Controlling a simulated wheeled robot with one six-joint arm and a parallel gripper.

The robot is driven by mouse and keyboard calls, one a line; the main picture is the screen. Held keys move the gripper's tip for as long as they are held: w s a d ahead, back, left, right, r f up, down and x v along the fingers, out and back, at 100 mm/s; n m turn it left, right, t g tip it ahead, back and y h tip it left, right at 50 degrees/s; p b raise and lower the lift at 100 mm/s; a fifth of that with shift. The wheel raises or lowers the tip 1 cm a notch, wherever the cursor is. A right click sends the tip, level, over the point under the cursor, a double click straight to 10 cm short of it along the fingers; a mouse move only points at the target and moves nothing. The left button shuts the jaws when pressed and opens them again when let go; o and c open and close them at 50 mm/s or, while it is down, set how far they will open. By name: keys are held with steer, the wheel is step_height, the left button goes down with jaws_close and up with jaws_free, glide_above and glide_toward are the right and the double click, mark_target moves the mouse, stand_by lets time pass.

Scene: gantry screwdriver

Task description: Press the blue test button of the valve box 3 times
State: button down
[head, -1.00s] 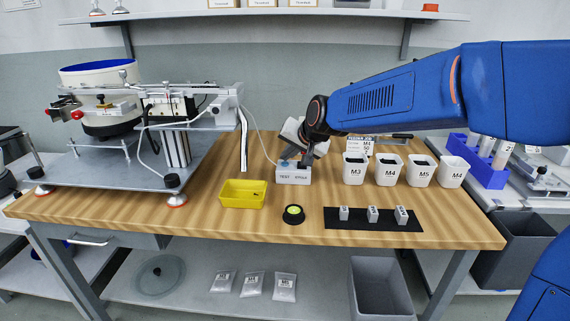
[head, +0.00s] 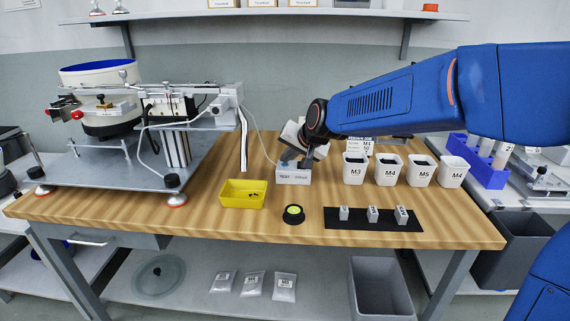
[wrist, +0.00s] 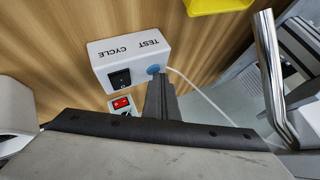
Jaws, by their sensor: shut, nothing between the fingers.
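The valve box (head: 294,178) is a small white box on the wooden bench. In the wrist view the box (wrist: 117,50) carries TEST and CYCLE lettering, a black rocker switch (wrist: 119,79) and the round blue test button (wrist: 154,69). My gripper (wrist: 158,80) is shut and empty, its fingertips right at the blue button and covering part of its edge. I cannot tell whether they touch it. In the head view my gripper (head: 288,158) is over the TEST side of the box and hides the button.
Labelled white cups (head: 355,172) stand to the right. A cable (wrist: 205,97) runs from the box. A red switch (wrist: 122,103) sits beside the box.

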steer(key=shift+r, duration=0.85)
steer(key=shift+r, duration=2.45)
